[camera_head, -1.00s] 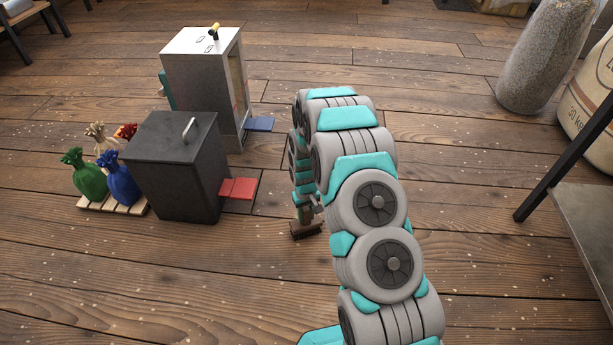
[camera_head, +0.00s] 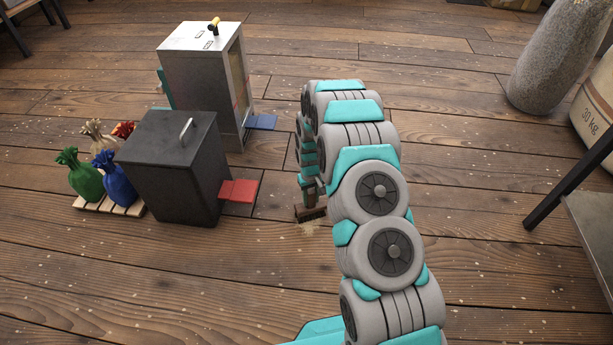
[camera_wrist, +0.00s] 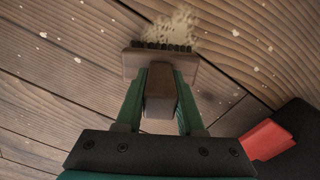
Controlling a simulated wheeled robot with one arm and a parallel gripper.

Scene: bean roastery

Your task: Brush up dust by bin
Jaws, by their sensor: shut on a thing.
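My gripper (camera_wrist: 160,98) is shut on the handle of a brown brush (camera_wrist: 135,62) with dark bristles. The brush (camera_head: 310,214) also shows in the head view, low at the floor right of the black bin. In the wrist view a pale patch of dust (camera_wrist: 172,28) lies on the planks at the far side of the bristles, right at their edge. I cannot tell if the bristles touch the floor. In the head view part of the dust (camera_head: 310,229) shows just in front of the brush. The black bin (camera_head: 170,170) has a silver lid handle and a red pedal (camera_head: 239,190).
A grey metal bin (camera_head: 200,75) with a blue pedal (camera_head: 262,121) stands behind the black bin. Coloured sacks (camera_head: 85,180) sit on a small pallet (camera_head: 112,206) at left. Small pale flecks dot the floor.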

